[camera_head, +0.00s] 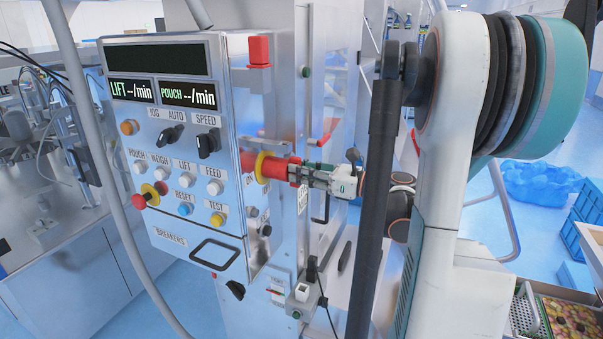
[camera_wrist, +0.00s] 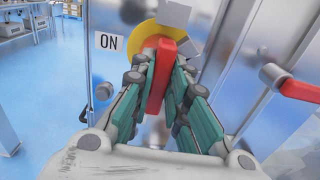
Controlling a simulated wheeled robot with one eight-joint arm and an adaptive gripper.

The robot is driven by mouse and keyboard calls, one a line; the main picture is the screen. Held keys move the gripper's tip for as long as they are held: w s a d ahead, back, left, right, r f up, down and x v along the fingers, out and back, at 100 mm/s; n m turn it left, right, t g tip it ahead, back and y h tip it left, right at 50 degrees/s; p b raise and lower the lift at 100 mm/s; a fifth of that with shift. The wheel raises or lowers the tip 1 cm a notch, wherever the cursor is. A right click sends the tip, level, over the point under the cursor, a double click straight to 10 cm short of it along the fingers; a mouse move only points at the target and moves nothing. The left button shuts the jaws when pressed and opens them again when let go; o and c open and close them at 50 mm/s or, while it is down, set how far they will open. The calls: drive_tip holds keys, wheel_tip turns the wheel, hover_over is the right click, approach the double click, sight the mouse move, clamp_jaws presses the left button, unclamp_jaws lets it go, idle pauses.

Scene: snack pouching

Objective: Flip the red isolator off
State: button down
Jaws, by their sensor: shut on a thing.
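The red isolator handle (camera_wrist: 160,77) sits on a yellow round plate (camera_wrist: 143,36) on the side of the metal cabinet. In the wrist view the handle stands nearly upright, leaning slightly, with an "ON" label (camera_wrist: 109,41) to the left of the plate. My gripper (camera_wrist: 160,64) is shut on the handle, one green finger on each side. In the head view the red isolator (camera_head: 279,168) sticks out from the right side of the control cabinet, and my gripper (camera_head: 298,172) meets it from the right. My fingers hide part of the handle.
The control panel (camera_head: 170,130) with buttons and knobs faces left of the isolator. A red emergency stop (camera_head: 139,201) is at its lower left. A red-gripped lever (camera_wrist: 300,91) juts out to the right in the wrist view. Blue floor (camera_wrist: 40,90) is open at left.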

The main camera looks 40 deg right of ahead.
drive_tip(key=c, duration=1.6)
unclamp_jaws()
drive_tip(key=shift+o, duration=0.2)
drive_tip(key=shift+s, duration=0.1)
drive_tip(key=v, duration=1.2)
drive_tip(key=shift+w, duration=0.2)
